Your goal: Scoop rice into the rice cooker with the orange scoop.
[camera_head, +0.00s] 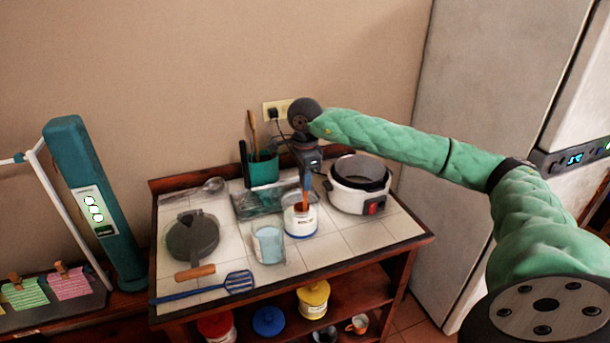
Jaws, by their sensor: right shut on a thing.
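The rice cooker (347,200) stands open at the right of the tiled counter, white with a dark rim and a red switch in front. A white labelled jar (300,222) stands just to its left. The orange scoop (305,202) stands nearly upright with its lower end in the jar's mouth. My right gripper (307,181) points down above the jar and is shut on the scoop's upper end. The scoop's lower end and any rice are hidden. My left gripper is not in view.
A clear glass (268,244) stands left of the jar. A dark round pan (192,236) and a blue slotted turner (205,288) lie further left. A green utensil holder (262,169) stands behind. The fridge (480,90) rises to the right. Bare tiles show in front of the cooker.

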